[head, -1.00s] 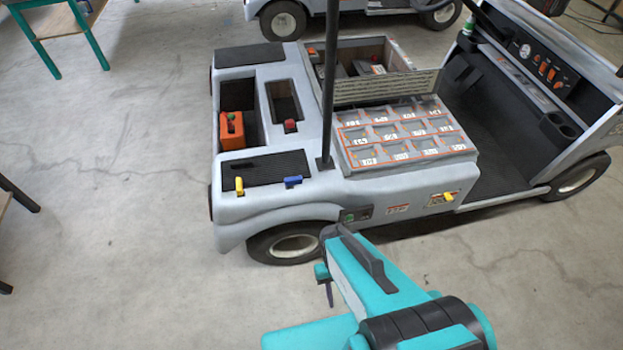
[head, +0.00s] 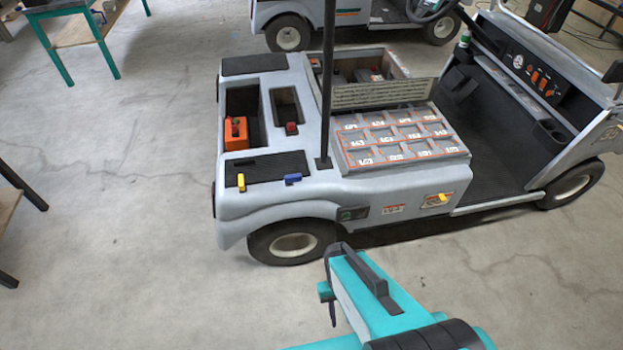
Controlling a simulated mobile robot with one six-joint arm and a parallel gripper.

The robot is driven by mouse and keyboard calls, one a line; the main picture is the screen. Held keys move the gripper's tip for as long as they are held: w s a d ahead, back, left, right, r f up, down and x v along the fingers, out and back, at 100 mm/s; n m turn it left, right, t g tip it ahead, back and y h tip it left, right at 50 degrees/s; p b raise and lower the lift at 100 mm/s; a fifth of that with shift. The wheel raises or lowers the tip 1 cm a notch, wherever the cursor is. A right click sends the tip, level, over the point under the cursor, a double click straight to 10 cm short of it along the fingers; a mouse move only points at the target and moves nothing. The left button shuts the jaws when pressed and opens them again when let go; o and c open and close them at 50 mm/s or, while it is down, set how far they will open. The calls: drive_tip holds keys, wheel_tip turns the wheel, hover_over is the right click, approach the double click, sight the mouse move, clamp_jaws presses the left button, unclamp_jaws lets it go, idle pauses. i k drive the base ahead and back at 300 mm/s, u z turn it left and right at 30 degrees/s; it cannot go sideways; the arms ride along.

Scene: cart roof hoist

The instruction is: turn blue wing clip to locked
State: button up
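The blue wing clip (head: 293,179) sits at the right front edge of the black ribbed panel (head: 268,168), on the rear deck of the grey cart (head: 345,192). It looks lengthwise along the edge, but it is too small to tell whether it is locked. A yellow clip (head: 241,182) stands at the same panel's left front corner, pointing toward me. My teal and black arm reaches in from the bottom. My gripper (head: 329,300) seems to be at its far end, in front of the cart's rear wheel and well short of the clip. Its fingers cannot be made out clearly.
A dark upright post (head: 327,85) rises from the deck just right of the blue clip. An orange can (head: 236,134) sits in a recess behind the panel. Bare concrete floor (head: 130,240) lies left of the cart.

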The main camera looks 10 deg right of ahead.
sight(289, 179)
drive_tip(key=k, duration=0.55)
drive_tip(key=u, duration=0.25)
drive_tip(key=i, duration=0.95)
drive_tip(key=u, duration=0.55)
